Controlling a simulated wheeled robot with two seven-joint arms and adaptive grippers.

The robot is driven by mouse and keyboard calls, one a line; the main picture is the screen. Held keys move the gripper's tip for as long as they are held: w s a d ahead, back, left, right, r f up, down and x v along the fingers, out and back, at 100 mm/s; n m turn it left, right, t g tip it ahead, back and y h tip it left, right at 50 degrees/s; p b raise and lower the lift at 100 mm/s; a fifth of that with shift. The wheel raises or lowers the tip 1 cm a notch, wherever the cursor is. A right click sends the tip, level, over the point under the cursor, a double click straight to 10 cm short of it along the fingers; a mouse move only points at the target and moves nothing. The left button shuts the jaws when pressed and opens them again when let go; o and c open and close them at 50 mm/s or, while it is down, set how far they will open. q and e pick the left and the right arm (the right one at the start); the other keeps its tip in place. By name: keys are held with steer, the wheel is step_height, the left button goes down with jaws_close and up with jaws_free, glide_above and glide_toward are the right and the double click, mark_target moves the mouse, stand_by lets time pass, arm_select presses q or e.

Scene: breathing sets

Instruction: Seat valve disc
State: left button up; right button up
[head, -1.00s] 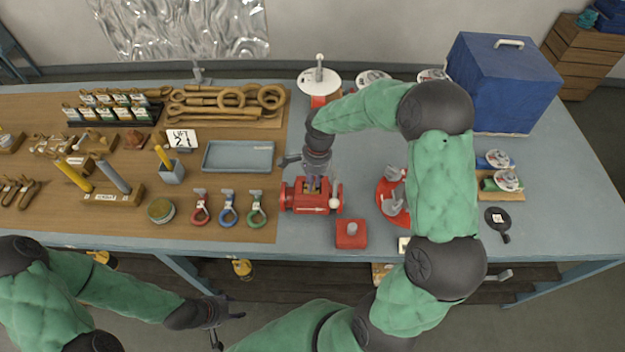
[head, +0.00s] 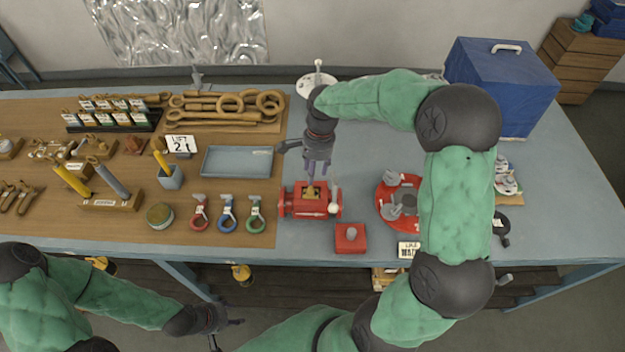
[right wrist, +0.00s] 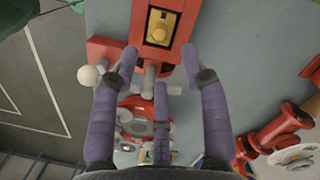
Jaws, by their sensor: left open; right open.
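The red valve body (head: 308,212) stands on the grey part of the bench, with an open top. A yellow brass-coloured piece with a round knob, likely the valve disc (head: 311,191), sits inside the opening; it also shows in the right wrist view (right wrist: 159,33). How deep it sits I cannot tell. My right gripper (head: 316,172) is open and empty, just above and behind the valve body. In the right wrist view its purple fingers (right wrist: 160,95) are spread, clear of the brass piece. My left gripper (head: 229,331) is open and empty in front of the bench.
A red block with a grey peg (head: 350,240) and a red round base with grey parts (head: 388,211) stand close to the valve body. A blue-grey tray (head: 237,161) and coloured-ring tools (head: 228,213) lie to its left. A blue box (head: 500,90) stands back right.

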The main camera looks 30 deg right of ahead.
steer(key=shift+d+r, duration=0.15)
steer(key=shift+r, duration=0.95)
steer(key=shift+d+r, duration=0.1)
steer(key=shift+r, duration=1)
